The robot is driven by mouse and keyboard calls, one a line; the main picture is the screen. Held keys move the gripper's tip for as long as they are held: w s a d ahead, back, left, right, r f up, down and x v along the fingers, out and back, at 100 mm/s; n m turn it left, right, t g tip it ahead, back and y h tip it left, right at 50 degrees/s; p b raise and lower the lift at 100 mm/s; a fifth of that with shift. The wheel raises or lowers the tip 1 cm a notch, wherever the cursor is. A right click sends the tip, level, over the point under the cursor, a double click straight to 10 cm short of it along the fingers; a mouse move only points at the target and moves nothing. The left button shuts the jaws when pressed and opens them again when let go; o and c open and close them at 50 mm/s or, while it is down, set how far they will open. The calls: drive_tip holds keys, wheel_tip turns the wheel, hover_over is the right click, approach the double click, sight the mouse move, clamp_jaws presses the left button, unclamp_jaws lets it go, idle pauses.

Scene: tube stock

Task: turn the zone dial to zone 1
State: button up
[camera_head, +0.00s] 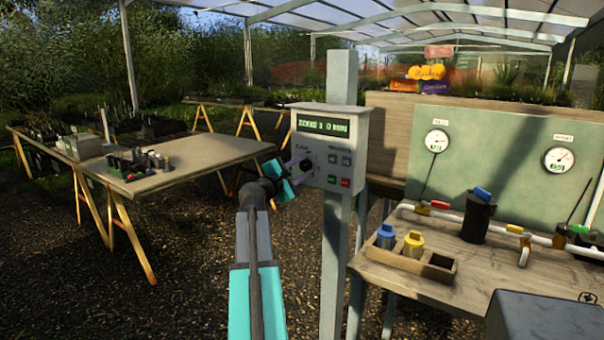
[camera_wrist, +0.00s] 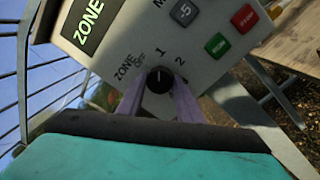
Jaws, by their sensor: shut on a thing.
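The controller box (camera_head: 325,148) is mounted on a grey post. Its green display (camera_head: 323,126) reads "ZONE 1 0 MIN". The zone dial (camera_wrist: 159,80) is a round black knob low on the panel in the wrist view, with OFF, 1 and 2 marked around it. Its pale pointer line appears to point up toward the 1. My gripper (camera_head: 303,165) reaches the box from the left in the head view. In the wrist view its two purple-grey fingers (camera_wrist: 159,98) are shut on the dial, one on each side.
Grey, green and red buttons (camera_head: 345,182) sit close to the right of the dial. A wooden bench (camera_head: 455,265) with a tray, a dark container and pipe valves stands to the right. A trestle table (camera_head: 180,165) with pots stands at left.

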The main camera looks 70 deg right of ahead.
drive_tip(key=shift+f, duration=0.1)
idle(0.3)
drive_tip(key=o, duration=1)
drive_tip(key=shift+o, duration=0.2)
drive_tip(key=shift+a, duration=0.1)
drive_tip(key=b+v, duration=0.1)
drive_tip(key=v, duration=1.2)
drive_tip(key=shift+a, duration=0.35)
